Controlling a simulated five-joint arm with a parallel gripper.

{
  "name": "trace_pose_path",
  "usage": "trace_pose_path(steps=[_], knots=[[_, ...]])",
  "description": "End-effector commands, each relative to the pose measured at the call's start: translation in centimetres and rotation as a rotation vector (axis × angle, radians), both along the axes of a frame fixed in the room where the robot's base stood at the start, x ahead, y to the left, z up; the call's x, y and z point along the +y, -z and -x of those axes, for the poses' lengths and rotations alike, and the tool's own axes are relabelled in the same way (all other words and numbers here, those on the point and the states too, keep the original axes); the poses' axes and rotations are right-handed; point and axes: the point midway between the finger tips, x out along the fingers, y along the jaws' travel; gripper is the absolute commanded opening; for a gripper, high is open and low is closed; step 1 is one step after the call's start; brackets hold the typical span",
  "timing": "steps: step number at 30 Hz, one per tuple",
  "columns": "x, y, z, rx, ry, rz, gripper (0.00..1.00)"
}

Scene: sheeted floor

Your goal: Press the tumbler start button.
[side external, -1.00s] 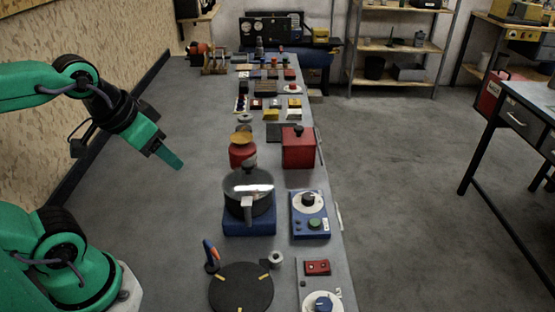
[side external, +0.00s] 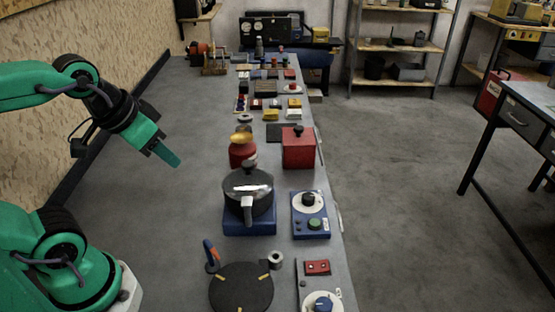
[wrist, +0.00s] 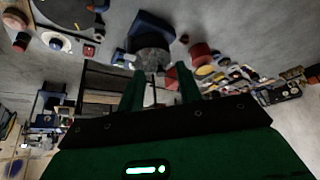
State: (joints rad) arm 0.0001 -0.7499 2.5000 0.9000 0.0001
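My gripper (side external: 174,159) hangs at the left of the side view, above the bench and away from every object. In the wrist view its two green fingers (wrist: 161,75) stand apart with nothing gripped between them. A dark, shiny pot-like vessel (side external: 248,190) sits on a blue base (side external: 249,226). Right of it is a blue control box (side external: 298,226) with a white dial, a black knob and a green button (side external: 314,224). I cannot tell which control is the tumbler's start button.
A black disc (side external: 241,288) with yellow marks lies at the front. A red box (side external: 298,150) and a red canister (side external: 242,156) stand behind the vessel. Several small items fill the far bench. The bench's left side (side external: 150,230) is clear.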

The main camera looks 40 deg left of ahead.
Motion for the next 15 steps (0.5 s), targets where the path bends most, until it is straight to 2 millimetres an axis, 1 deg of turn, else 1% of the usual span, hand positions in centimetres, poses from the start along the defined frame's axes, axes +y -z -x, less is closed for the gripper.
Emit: trace_pose_path(steps=[1,3,5,15], knots=[[0.00,0.00,0.00,0.000,0.000,0.000,0.24],[0.00,0.00,0.00,0.000,0.000,0.000,0.11],[0.00,0.00,0.00,0.000,0.000,0.000,0.00],[0.00,0.00,0.00,0.000,0.000,0.000,0.00]])
